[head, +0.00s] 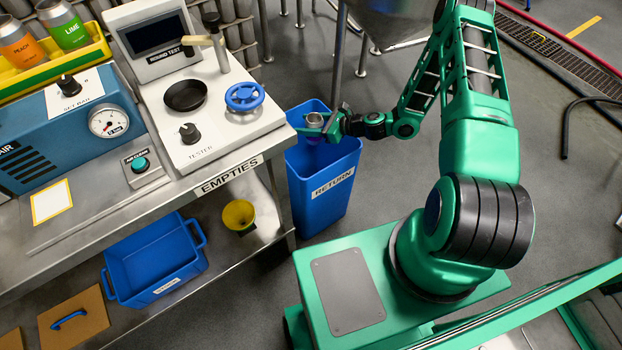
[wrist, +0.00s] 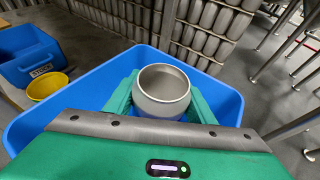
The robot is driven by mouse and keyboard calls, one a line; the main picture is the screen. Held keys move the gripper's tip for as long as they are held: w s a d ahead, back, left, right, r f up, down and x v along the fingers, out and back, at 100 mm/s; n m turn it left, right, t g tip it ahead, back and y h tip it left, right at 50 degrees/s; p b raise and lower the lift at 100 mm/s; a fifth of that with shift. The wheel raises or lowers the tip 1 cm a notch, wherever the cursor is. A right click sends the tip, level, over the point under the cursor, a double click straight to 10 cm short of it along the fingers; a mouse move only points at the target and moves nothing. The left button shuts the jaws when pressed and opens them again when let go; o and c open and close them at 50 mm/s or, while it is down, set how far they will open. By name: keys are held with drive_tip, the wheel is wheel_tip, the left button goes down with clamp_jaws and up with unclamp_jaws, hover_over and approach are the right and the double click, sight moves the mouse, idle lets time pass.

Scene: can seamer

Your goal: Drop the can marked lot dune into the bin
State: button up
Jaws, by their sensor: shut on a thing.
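My gripper (head: 325,127) is shut on an open-topped silver can (wrist: 163,88) and holds it upright over the mouth of a tall blue bin (head: 322,187). The can also shows small in the head view (head: 314,119). The bin's front label reads RETURN. In the wrist view the blue bin's rim (wrist: 222,95) surrounds the can and the green fingers. No lot marking can be read on the can from either view. The inside of the bin is mostly hidden by the can and my gripper.
A steel bench marked EMPTIES (head: 228,175) stands left of the bin, carrying a white tester (head: 210,110) and a blue air unit (head: 70,125). Orange and green cans stand in a yellow tray (head: 55,68).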

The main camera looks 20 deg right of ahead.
drive_tip(key=shift+f, duration=0.5)
drive_tip(key=o, duration=1.1)
drive_tip(key=shift+d, duration=0.1)
drive_tip(key=v, duration=1)
drive_tip(key=shift+s+d+r, duration=0.1)
drive_tip(key=shift+s+r, duration=0.05)
drive_tip(key=shift+s, duration=0.1)
drive_tip(key=shift+r, duration=0.1)
